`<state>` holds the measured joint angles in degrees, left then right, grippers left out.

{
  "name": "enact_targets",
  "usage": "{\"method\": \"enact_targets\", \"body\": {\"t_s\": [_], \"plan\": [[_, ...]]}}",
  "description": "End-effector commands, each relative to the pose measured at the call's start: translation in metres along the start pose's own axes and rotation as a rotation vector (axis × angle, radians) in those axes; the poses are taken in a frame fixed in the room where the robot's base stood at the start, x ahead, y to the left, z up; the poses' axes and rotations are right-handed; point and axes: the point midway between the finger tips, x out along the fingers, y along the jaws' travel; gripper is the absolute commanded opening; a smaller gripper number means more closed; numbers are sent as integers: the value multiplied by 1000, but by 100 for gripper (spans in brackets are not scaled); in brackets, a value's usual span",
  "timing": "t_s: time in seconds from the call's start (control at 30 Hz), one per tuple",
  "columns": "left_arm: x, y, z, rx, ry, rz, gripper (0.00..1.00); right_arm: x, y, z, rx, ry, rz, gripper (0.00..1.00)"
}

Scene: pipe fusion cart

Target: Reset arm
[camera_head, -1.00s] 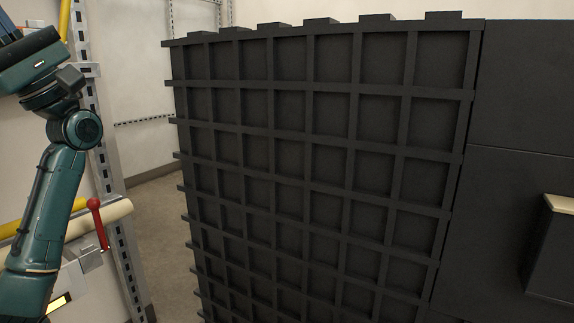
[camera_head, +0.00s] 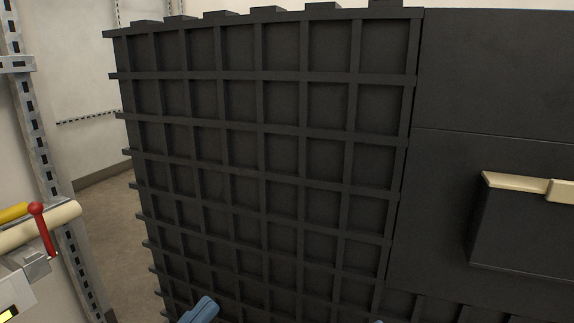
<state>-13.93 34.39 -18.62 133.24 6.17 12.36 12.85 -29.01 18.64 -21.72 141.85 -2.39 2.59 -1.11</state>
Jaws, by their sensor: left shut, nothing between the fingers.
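The blue tip of my left gripper (camera_head: 200,310) shows at the bottom edge, left of the middle, in front of the dark grid panel (camera_head: 266,120). It is shut, with nothing held. A small blue sliver (camera_head: 379,321), which looks like the tip of my right gripper, just reaches into the bottom edge right of the middle. The rest of both grippers lies below the picture.
A dark cabinet face (camera_head: 495,70) with a box (camera_head: 525,235) with a cream top edge is on the right. A perforated metal post (camera_head: 30,120) and a pipe with a red-knobbed lever (camera_head: 42,230) stand at the left. Some floor (camera_head: 110,210) shows between.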

Motion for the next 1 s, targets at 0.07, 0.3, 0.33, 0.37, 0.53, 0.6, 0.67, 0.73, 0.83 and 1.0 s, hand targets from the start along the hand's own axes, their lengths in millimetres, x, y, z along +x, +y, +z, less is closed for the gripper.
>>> {"method": "enact_targets", "body": {"t_s": [0.07,0.3,0.33,0.37,0.53,0.6,0.67,0.73,0.83,1.0], "plan": [[-15,23,9,47,-77,11,0,0,0,0,0,0,0,54],[-47,68,18,178,-237,36,0,0,0,0,0,0,0,54],[-42,64,15,163,-218,6,0,0,0,0,0,0,0,54],[-38,62,13,149,-206,-16,0,0,0,0,0,0,0,54],[-24,52,1,79,-147,-135,0,0,0,0,0,0,0,54],[-19,47,-4,51,-122,-185,0,0,0,0,0,0,0,54],[-22,51,-4,14,-201,-191,0,-3,-2,-1,35,-77,10,54],[-31,57,4,-28,-280,-204,0,-12,-7,7,72,-160,21,54],[-24,51,-3,-27,-313,-210,0,-4,-2,0,69,-193,28,54],[-17,42,-12,-41,-394,-227,0,3,6,-10,76,-276,43,54]]}}
